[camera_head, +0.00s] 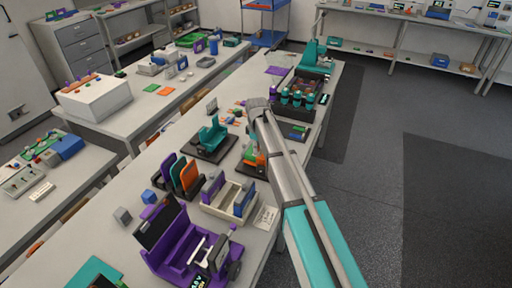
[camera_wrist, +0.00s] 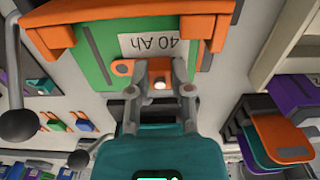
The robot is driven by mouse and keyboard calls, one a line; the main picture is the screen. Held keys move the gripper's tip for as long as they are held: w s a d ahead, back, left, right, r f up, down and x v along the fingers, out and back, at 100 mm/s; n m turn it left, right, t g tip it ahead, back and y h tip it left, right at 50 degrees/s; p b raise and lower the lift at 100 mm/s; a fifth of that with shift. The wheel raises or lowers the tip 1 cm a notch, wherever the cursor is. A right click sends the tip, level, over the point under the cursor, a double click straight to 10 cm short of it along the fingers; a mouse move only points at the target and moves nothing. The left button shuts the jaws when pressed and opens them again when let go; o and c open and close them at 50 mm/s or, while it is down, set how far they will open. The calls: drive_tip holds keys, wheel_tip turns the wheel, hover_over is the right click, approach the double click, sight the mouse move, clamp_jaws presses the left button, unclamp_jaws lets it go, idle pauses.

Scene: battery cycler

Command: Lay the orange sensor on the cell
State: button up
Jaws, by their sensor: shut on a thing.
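My gripper (camera_wrist: 158,88) is shut on the small orange sensor (camera_wrist: 158,68), which shows between its two grey fingertips in the wrist view. The cell (camera_wrist: 95,55) is green with orange ends and a white label reading "40 Ah", upside down in this view. The sensor overlaps the cell's edge beside the label in the picture; I cannot tell whether it touches the cell. In the head view the orange and green cell (camera_head: 250,156) shows beside my arm, partly covered by it. My gripper and the sensor are hidden there.
Black ball-ended levers (camera_wrist: 18,125) stand left of the fingers in the wrist view. A rack with orange and purple plates (camera_wrist: 280,135) is at the right. In the head view a teal fixture (camera_head: 213,137) and a purple device (camera_head: 190,250) stand on the crowded bench.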

drive_tip(key=o, duration=0.9)
